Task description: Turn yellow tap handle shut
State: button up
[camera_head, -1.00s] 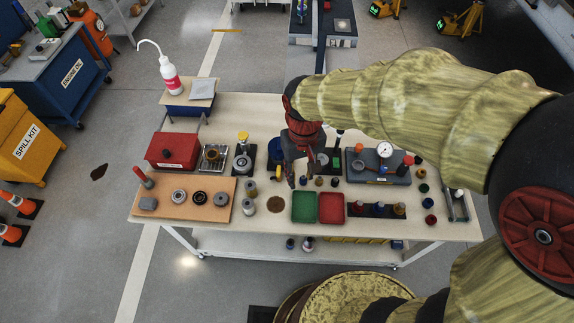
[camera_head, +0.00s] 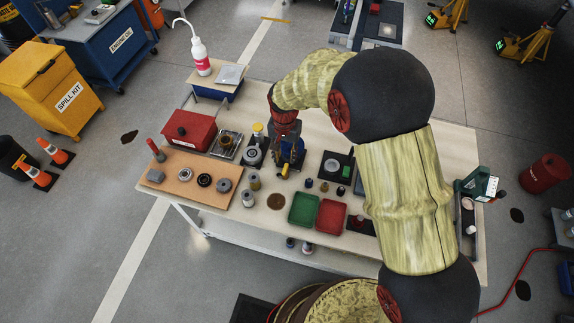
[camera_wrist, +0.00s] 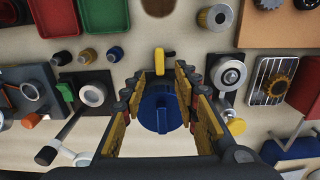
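A small blue container (camera_head: 293,150) stands on the table under my gripper. It also shows in the wrist view as a round blue body (camera_wrist: 157,110) between the fingers. The yellow tap handle (camera_wrist: 164,54) is at its front side, just beyond the fingertips in the wrist view. It reads as a short bar on a stem. I cannot tell whether the fingers touch anything.
A grey cylinder on a black base (camera_wrist: 230,76) stands close to the right finger in the wrist view. A green tray (camera_head: 303,209) and a red tray (camera_head: 330,216) lie in front. A red box (camera_head: 190,131) and a brown board (camera_head: 192,180) are at left.

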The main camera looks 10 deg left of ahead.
aim_at(285, 168)
notch_tip(285, 168, down, 7)
jog(key=shift+r+b, duration=0.1)
jog(key=shift+b, duration=0.6)
jog(key=shift+c, duration=0.7)
grip_shut()
